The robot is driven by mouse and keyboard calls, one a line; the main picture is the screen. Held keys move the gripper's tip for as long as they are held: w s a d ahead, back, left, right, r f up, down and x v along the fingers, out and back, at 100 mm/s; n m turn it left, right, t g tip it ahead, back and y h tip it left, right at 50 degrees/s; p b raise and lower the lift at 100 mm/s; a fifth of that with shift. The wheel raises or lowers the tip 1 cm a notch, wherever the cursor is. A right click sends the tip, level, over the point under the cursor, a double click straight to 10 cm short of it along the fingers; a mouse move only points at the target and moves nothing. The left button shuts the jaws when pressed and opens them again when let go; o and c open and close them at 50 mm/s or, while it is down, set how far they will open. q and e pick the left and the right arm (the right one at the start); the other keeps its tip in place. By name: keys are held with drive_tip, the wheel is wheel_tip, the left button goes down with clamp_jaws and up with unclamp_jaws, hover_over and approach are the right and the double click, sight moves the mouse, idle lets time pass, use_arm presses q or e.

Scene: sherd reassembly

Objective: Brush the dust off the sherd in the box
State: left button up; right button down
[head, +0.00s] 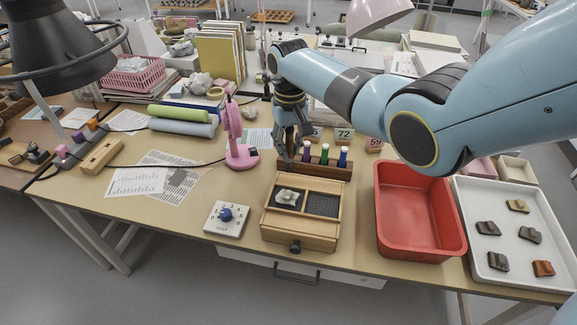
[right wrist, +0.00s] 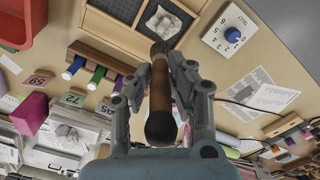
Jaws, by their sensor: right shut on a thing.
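The wooden box (head: 318,235) stands near the table's front edge, with a knob on its front. A pale, rough sherd (head: 288,197) lies in its left compartment; it also shows in the right wrist view (right wrist: 163,20). The right compartment has a dark grid floor. My right gripper (head: 291,152) is behind the box, above the table. In the right wrist view its fingers (right wrist: 160,78) are shut on a brush (right wrist: 161,90) with a brown handle and dark rounded end. The brush's bristle end points toward the box; I cannot see it touching the sherd. My left gripper is not in view.
A wooden rack (head: 315,169) with several colour-capped tubes stands just behind the box. A red tub (head: 420,246) and white tray (head: 488,202) of sherds are right.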

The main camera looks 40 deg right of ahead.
sight(289, 170)
drive_tip(key=shift+f, duration=0.1)
idle(0.3)
drive_tip(key=shift+f+b, duration=0.6)
drive_tip(key=shift+f, duration=0.15)
drive_tip(key=shift+f+b, duration=1.45)
drive_tip(key=shift+f, duration=0.75)
drive_tip(key=shift+f+b, duration=0.8)
drive_tip(key=shift+f, duration=0.25)
